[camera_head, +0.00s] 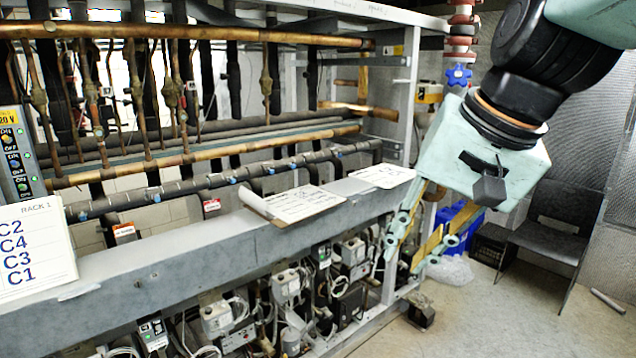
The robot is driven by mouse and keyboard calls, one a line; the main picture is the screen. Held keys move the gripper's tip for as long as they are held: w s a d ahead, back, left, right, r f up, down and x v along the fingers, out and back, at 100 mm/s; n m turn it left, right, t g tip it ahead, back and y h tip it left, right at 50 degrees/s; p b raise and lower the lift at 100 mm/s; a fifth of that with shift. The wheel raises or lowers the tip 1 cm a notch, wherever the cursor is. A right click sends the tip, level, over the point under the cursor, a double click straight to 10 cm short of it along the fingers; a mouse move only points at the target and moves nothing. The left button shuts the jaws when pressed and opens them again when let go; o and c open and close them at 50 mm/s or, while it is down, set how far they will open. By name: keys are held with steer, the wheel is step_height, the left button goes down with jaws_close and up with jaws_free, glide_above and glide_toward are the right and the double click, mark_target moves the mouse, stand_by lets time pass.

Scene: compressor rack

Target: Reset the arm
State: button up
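My arm comes in from the top right, and my gripper (402,272) points down at its end. Its body is pale mint green with dark joints above it. Its two fingers, with yellowish inner sides, stand apart with a gap between them, and I see nothing held. It hangs in front of the right end of the compressor rack (215,262). Whether the fingers touch the rack's frame cannot be told from this one view.
Clipboards with papers (296,203) lie on the rack's grey beam. A switch panel (14,150) and a label sign (32,247) stand at the left. A black chair (552,230) and blue crate (460,222) are at the right. The floor at lower right is mostly clear.

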steer(key=s+d+f+n+h+b, duration=0.1)
steer(key=s+d+f, duration=0.1)
steer(key=s, duration=0.4)
steer(key=s+d+f+n+b, duration=0.1)
steer(key=s+d+f, duration=0.1)
steer(key=s, duration=0.5)
steer(key=s+d+f+n+h+b, duration=0.1)
steer(key=s+d+f+n+b, duration=0.1)
steer(key=s+f, duration=0.2)
steer(key=shift+s+d+h, duration=0.3)
steer(key=shift+s, duration=1.45)
steer(key=shift+f, duration=0.1)
